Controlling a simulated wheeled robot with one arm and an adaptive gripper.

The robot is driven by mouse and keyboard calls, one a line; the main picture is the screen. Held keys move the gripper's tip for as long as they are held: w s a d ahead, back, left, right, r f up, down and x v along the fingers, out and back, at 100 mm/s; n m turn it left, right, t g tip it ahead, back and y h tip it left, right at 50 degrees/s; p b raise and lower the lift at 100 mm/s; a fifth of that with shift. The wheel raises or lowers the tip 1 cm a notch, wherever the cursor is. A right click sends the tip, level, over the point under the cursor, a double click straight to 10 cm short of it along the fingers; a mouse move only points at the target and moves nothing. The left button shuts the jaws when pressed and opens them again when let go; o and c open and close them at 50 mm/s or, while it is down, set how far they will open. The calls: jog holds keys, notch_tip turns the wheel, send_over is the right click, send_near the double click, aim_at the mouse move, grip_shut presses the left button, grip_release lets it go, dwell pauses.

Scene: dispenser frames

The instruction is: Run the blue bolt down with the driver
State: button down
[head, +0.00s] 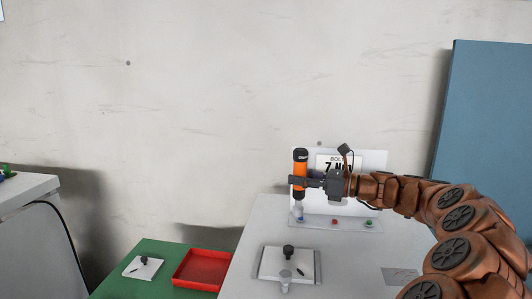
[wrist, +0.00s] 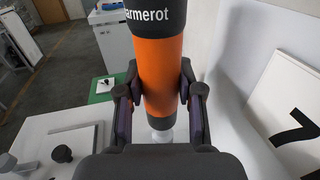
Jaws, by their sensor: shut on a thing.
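The driver (head: 300,161) is an orange cylinder with black bands, upright in the head view. My gripper (head: 301,182) is shut around its body. In the wrist view my gripper (wrist: 159,92) has a finger on each side of the driver's orange body (wrist: 161,65). A pale, clear-looking nose (head: 299,209) points down from the driver. The blue bolt (head: 300,219) shows small and directly under that nose, at the left of a row on the light strip. I cannot tell whether the nose touches it. The wrist view hides the bolt.
A red bolt (head: 334,221) and a green bolt (head: 369,222) stand to the right in the row. A white sign (head: 372,165) stands behind. A plate with a black knob (head: 270,264) lies nearer. A red tray (head: 203,254) sits on a green surface at left.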

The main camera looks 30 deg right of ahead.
aim_at(305, 152)
jog(key=shift+w+b, duration=0.45)
jog(key=shift+b, duration=0.05)
jog(key=shift+w+d+r+h+b, duration=0.2)
jog(key=shift+h+b, duration=0.1)
jog(key=shift+b, duration=0.45)
jog(key=r+b, duration=0.1)
jog(key=d+r+m+t+h+b, duration=0.1)
jog(key=b, duration=0.1)
jog(key=r+m+t+h+b, duration=0.1)
jog(key=r+b, duration=0.1)
jog(key=shift+d, duration=0.25)
jog(key=shift+s+r+h+b, duration=0.1)
jog(key=shift+r+h+b, duration=0.3)
jog(key=shift+r, duration=0.35)
jog(key=shift+r+p, duration=0.3)
jog(key=shift+p, duration=0.5)
notch_tip(305, 152, down, 8)
jog(key=b, duration=0.2)
jog(key=shift+r+p, duration=0.1)
jog(key=shift+p, duration=1.1)
